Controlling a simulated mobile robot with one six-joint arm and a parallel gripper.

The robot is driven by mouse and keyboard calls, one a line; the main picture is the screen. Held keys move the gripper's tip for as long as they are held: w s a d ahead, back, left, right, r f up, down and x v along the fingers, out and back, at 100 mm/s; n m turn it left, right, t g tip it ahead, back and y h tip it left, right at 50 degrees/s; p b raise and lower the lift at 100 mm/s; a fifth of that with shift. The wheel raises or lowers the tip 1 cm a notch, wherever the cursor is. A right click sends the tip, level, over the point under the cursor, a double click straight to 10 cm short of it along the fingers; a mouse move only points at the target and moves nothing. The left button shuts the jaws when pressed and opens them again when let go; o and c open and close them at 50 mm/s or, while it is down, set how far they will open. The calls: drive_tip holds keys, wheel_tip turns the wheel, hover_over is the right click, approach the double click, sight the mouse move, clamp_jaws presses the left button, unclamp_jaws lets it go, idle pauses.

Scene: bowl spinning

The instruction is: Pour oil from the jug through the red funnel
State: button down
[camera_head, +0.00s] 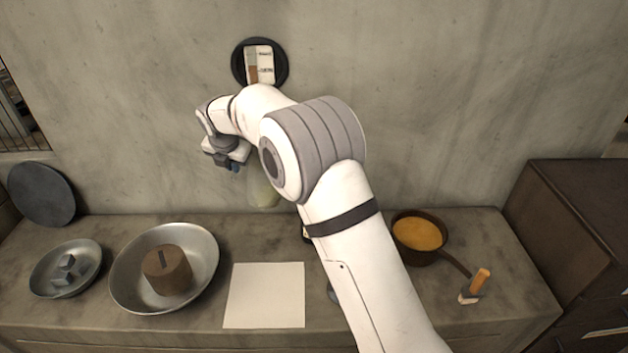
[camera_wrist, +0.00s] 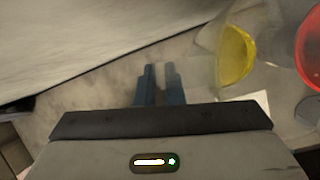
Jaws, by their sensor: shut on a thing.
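My gripper (camera_head: 233,165) is raised above the back of the counter, left of my forearm. In the wrist view its blue fingers (camera_wrist: 160,82) are close together, shut on the clear jug, though the grip point itself is hard to make out. The jug (camera_head: 262,190) shows in the head view as a pale translucent shape beside my gripper, partly covered by my arm. In the wrist view yellow oil (camera_wrist: 237,55) shows inside the clear jug, right of the fingers. The red funnel (camera_wrist: 312,48) is at the right edge, cut off; my arm hides it in the head view.
A white sheet (camera_head: 264,312) lies on the counter. A large metal bowl (camera_head: 207,265) holding a brown block and a smaller bowl (camera_head: 92,250) stand left. A pan of orange liquid (camera_head: 420,234) and an orange-handled tool (camera_head: 477,284) are right. The wall is close behind.

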wheel_tip(320, 180, down, 6)
drive_tip(key=a+h+p, duration=0.1)
drive_tip(key=h+p, duration=0.1)
drive_tip(key=shift+w+a, duration=0.15)
drive_tip(key=shift+a, duration=0.15)
drive_tip(key=shift+f, duration=0.1)
idle(2.7)
